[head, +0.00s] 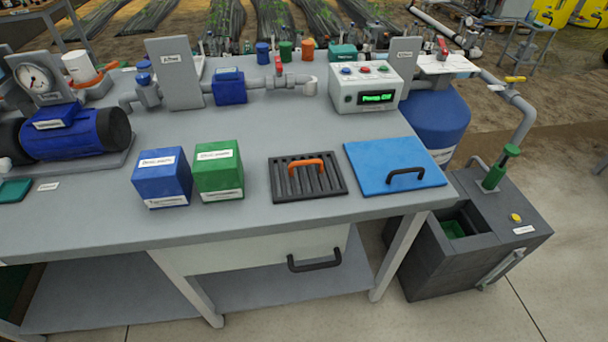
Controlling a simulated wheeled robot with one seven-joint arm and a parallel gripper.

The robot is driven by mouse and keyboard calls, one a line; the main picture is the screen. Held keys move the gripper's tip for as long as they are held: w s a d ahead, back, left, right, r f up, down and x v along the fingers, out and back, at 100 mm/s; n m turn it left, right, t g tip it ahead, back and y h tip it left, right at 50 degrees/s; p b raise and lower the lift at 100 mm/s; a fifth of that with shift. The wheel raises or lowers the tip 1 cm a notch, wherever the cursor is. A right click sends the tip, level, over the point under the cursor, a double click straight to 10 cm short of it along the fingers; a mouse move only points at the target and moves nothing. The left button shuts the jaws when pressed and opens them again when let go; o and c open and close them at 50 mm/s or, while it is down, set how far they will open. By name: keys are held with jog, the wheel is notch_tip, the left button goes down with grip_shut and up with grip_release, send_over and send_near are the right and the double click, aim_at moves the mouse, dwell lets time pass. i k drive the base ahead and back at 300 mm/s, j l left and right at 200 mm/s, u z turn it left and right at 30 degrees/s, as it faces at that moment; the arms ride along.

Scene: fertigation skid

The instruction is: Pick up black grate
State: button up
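The black grate (330,187) lies flat on the grey bench top (262,228), near its front edge. It is a dark slatted rectangle with an orange arched handle (306,167) standing up from its middle. Nothing lies on it. The blue panel with the black handle sits just to its right, with a narrow gap between them. My gripper is not in view.
A green box (218,170) and a blue box (162,178) stand left of the grate. The blue panel (378,153) is on its right. Behind are the control box (365,88) reading "Pump Off" and piping (255,83). A dark bin (470,250) stands on the floor at right.

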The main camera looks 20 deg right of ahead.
aim_at(306, 169)
jog(key=j+z, duration=0.15)
jog(key=z, duration=0.3)
jog(key=j+z, duration=0.2)
jog(key=z, duration=0.2)
jog(key=j+z, duration=0.15)
jog(key=j, duration=0.25)
jog(key=k+j+z, duration=0.15)
jog(key=j, duration=0.25)
jog(key=k+j+z, duration=0.15)
jog(key=j, duration=0.25)
jog(key=k+j+z, duration=0.2)
jog(key=j, duration=0.15)
jog(key=j+z, duration=0.15)
jog(key=j, duration=0.25)
jog(key=k+j, duration=0.15)
jog(key=j, duration=0.2)
jog(key=k+j, duration=0.15)
jog(key=j, duration=0.25)
jog(key=k+j, duration=0.15)
jog(key=j, duration=0.2)
jog(key=k+j, duration=0.15)
jog(key=j, duration=0.25)
jog(key=i, duration=0.35)
